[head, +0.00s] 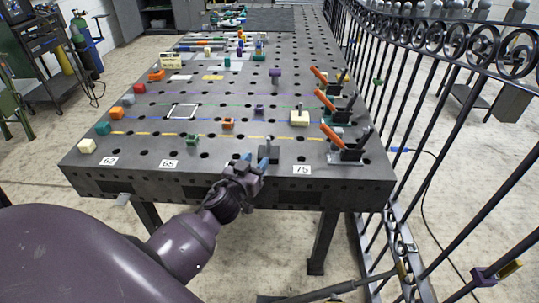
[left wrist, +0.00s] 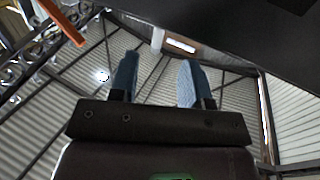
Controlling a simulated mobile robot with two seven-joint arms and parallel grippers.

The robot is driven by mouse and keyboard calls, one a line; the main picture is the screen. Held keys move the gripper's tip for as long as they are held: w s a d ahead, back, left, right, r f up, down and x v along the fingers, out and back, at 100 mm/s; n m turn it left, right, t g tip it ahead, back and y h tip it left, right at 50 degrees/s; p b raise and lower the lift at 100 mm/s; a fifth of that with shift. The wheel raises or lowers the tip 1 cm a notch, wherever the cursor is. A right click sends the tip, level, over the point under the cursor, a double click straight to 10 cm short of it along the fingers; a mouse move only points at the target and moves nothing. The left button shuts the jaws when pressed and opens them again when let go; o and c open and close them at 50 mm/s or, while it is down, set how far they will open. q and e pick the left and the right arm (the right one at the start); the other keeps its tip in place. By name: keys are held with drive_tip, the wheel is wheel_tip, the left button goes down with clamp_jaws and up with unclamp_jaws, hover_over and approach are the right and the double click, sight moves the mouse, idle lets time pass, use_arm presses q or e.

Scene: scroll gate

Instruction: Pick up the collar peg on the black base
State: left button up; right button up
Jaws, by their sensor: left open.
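The collar peg (head: 269,142) stands upright on a dark, near-black base (head: 270,155) near the front edge of the table, left of the 75 label. My left gripper (head: 257,163) is at the front edge, just left of and in front of this base, with its blue fingertips close to it. Contact cannot be told. In the left wrist view my left gripper (left wrist: 158,78) has its two blue fingers apart with nothing between them. That view looks up at the roof, and the peg cannot be made out. My right gripper is not in view.
Orange-handled clamps (head: 345,140) stand right of the base. A cream block with a peg (head: 299,118) and an orange block (head: 228,124) sit farther back on the perforated table (head: 200,170). A black iron fence (head: 440,110) runs along the right side.

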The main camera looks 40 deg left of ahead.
sight(266, 148)
use_arm(q)
drive_tip(key=shift+w+a+r, duration=0.1)
drive_tip(key=shift+w+a, duration=0.1)
drive_tip(key=shift+w, duration=1.4)
drive_tip(key=shift+w+a+r, duration=0.1)
drive_tip(key=shift+w+a, duration=0.1)
drive_tip(key=shift+w, duration=1.35)
clamp_jaws()
